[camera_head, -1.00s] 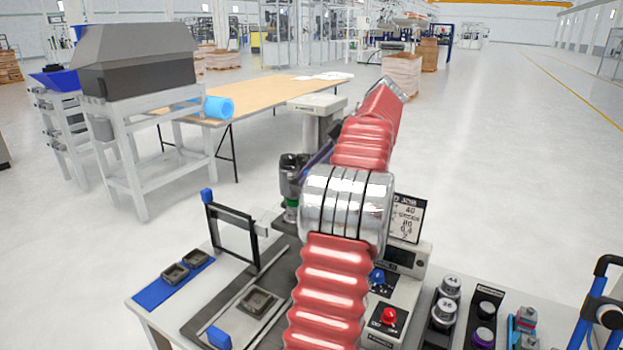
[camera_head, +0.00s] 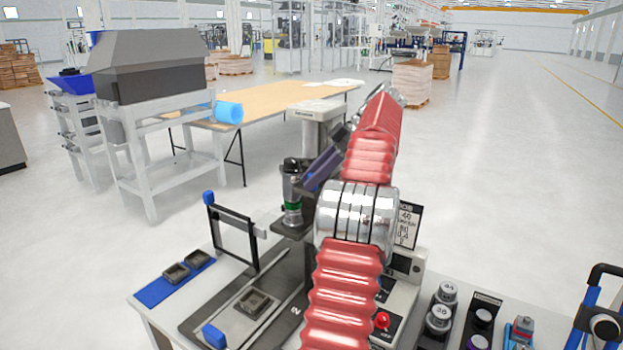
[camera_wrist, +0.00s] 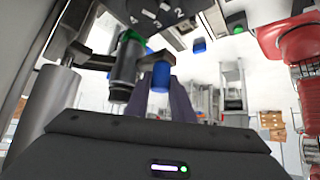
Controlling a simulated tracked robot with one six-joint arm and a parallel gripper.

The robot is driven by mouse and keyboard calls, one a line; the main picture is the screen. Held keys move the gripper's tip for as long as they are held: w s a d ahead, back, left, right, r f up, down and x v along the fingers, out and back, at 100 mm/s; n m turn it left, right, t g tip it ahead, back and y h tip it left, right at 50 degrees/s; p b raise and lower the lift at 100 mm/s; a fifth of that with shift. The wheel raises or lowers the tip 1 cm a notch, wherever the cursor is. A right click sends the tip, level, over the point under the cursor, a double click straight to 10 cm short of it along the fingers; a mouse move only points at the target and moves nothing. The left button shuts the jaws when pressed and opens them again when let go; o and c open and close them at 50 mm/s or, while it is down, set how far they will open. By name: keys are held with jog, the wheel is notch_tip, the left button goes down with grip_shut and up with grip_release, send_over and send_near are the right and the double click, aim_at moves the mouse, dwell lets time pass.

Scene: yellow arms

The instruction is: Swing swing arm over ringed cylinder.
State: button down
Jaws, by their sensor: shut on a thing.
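The ringed cylinder (camera_head: 292,195) is grey and dark with a green ring near its foot, standing behind the worktop's fixtures, left of my arm. It also shows in the wrist view (camera_wrist: 126,66), upside down. In the wrist view, a dark swing arm (camera_wrist: 95,62) reaches from a grey post (camera_wrist: 62,98) towards the cylinder. A blue knob (camera_wrist: 161,76) stands just right of the cylinder. My gripper (camera_wrist: 165,88) is shut on this knob, its purple-grey fingers around it. In the head view, my red arm hides most of the swing arm and the grip.
A black upright frame (camera_head: 232,212) with a blue knob stands left of the cylinder. A control box with a red button (camera_head: 382,320) and several knobs are at the right. Numbers (camera_wrist: 160,14) mark the worktop.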

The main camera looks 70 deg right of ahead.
jog(key=c, duration=1.9)
grip_release()
jog(key=shift+f, duration=0.15)
jog(key=shift+o, duration=0.4)
jog(key=shift+r, duration=0.2)
